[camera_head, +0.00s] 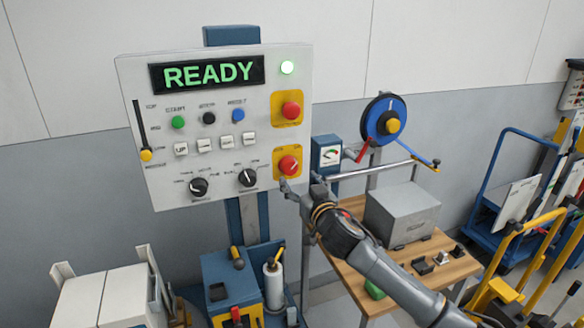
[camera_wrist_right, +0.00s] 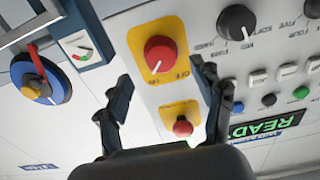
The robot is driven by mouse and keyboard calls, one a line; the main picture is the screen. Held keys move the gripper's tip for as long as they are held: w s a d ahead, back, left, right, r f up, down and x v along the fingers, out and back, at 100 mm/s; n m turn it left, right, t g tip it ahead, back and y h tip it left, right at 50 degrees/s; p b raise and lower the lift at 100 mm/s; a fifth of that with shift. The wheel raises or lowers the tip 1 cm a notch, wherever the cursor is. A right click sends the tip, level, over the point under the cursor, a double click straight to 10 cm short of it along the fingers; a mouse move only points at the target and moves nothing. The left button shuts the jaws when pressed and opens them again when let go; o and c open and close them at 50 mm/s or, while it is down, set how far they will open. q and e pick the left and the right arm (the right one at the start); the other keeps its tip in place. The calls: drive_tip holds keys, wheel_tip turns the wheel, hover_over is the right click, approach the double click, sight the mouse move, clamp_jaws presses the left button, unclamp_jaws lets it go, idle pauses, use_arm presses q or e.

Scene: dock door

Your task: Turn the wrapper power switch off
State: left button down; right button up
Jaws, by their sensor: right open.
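The power switch is a red rotary knob on a yellow plate (camera_head: 289,165) at the lower right of the white control panel (camera_head: 225,135). In the right wrist view the red knob (camera_wrist_right: 161,53) shows a white pointer mark at its lower edge. ON and OFF lettering is beside it, but which one the mark meets I cannot tell. My right gripper (camera_head: 299,184) is just below the knob in the head view. In the wrist view its fingers (camera_wrist_right: 163,85) are open, spread to either side below the knob, and hold nothing. My left gripper is out of view.
A red push button (camera_head: 291,110) sits above the switch on its own yellow plate. Black dials (camera_head: 247,177) are to its left. A small gauge box (camera_head: 327,155) stands close on the right.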

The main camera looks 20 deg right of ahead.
sight(291, 170)
drive_tip(key=w+p, duration=0.1)
drive_tip(key=w, duration=0.4)
drive_tip(key=shift+w, duration=0.4)
drive_tip(key=c, duration=1.2)
